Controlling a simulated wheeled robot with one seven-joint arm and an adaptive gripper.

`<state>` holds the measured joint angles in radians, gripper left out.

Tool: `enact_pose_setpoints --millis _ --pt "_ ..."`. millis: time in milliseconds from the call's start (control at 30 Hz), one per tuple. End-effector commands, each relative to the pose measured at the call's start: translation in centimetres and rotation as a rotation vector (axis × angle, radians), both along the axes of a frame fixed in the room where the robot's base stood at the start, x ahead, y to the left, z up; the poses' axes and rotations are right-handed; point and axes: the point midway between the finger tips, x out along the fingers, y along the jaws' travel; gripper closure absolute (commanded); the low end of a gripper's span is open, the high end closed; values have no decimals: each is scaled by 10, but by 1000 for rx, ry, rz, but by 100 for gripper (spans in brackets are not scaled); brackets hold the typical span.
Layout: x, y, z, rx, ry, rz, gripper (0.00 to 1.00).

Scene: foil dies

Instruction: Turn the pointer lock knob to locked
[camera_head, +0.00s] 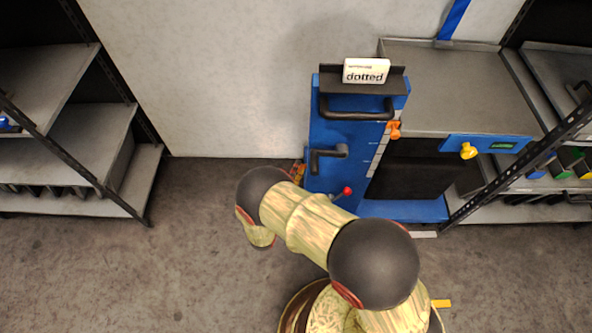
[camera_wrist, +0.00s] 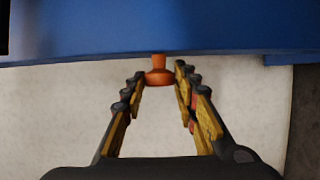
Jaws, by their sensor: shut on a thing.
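An orange knob (camera_wrist: 159,76) with a narrower neck stands out from a blue surface (camera_wrist: 165,28) in the wrist view. My gripper (camera_wrist: 160,72) has its two fingertips on either side of this knob and is shut on it. No pointer mark or lock label can be read there. In the head view my gripper (camera_head: 298,172) shows only as a small bit at the left edge of the blue panel (camera_head: 330,130), behind my arm. The knob it holds cannot be made out in that view.
The panel carries a black lever handle (camera_head: 328,156), an orange knob (camera_head: 394,129) beside a scale, and a red-tipped lever (camera_head: 346,191). A yellow knob (camera_head: 468,151) sits right. Grey shelves (camera_head: 85,135) stand left; floor between is clear.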

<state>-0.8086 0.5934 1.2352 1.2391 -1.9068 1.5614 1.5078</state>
Motion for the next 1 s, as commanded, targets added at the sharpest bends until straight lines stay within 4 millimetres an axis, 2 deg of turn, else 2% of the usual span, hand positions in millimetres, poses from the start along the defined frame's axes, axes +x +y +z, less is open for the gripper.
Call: enact_pose_setpoints --millis 67,100,400,767,867,1000 --pt "-1 -1 -1 -1 3 -2 96" --pt "-1 -1 -1 -1 4 -2 70" --pt "0 -1 -1 -1 3 -1 53" --pt "-4 2 0 0 1 0 53" --pt "-13 7 -1 0 2 4 53" --pt "-36 18 -1 -2 2 6 53"
